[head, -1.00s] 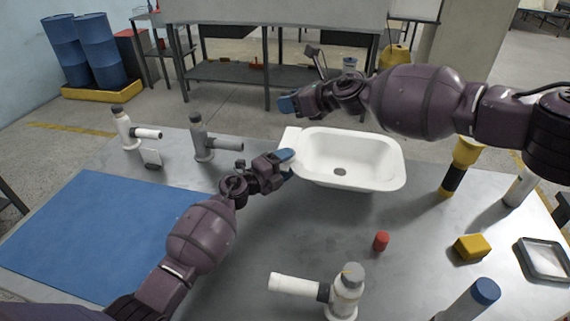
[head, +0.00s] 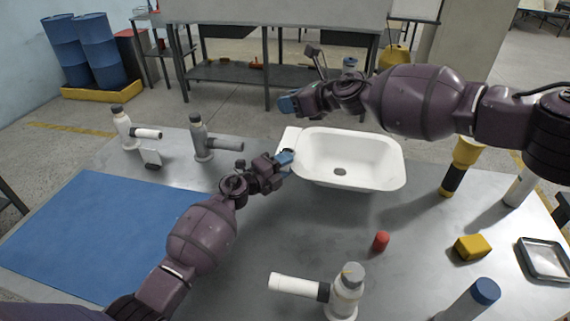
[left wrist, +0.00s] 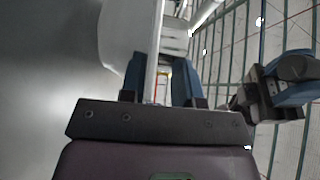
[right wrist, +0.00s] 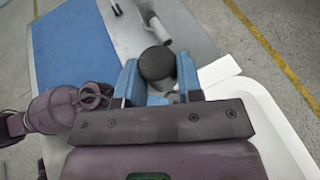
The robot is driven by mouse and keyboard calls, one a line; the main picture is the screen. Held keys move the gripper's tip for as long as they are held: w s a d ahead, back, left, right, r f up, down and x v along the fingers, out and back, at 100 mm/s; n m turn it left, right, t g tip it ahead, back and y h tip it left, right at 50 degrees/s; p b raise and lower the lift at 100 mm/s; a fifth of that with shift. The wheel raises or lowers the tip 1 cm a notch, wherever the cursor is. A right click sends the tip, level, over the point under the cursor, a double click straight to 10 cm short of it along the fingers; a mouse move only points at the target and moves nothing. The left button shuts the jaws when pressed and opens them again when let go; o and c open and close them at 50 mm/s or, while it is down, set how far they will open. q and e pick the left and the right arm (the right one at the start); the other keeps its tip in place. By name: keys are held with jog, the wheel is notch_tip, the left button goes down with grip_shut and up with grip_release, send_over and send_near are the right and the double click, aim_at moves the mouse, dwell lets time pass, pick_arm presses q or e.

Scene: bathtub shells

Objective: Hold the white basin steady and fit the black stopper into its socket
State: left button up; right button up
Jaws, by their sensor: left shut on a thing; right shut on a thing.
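The white basin (head: 388,178) stands at the table's far edge, with a dark round drain hole (head: 340,171) in its floor. My left gripper (head: 284,158) is shut on the basin's left rim. In the left wrist view, the thin white rim (left wrist: 155,50) runs between its blue fingers. My right gripper (head: 287,104) is raised behind and above the basin's left end. In the right wrist view, it is shut on the round black stopper (right wrist: 157,64), beside the basin's flat white ledge (right wrist: 218,70). The stopper is hidden in the head view.
A red cap (head: 381,241), a yellow block (head: 472,247) and a white-and-grey pipe fitting (head: 345,290) stand on the near table. More fittings (head: 202,140) stand back left. A blue mat (head: 90,235) covers the left side. The grey table before the basin is mostly clear.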

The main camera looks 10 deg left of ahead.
dwell(0.6)
jog(key=s+a+f, duration=0.3)
jog(key=s+f, duration=0.1)
jog(key=s, duration=0.3)
jog(key=m+t+h, duration=0.2)
jog(key=m+t, duration=0.1)
send_over(294, 217)
notch_tip(294, 217, down, 15)
jog(key=shift+s+f, duration=0.1)
jog(key=shift+f, duration=2.3)
jog(key=shift+f, duration=0.2)
jog(key=o, duration=0.9)
jog(key=shift+r, duration=0.1)
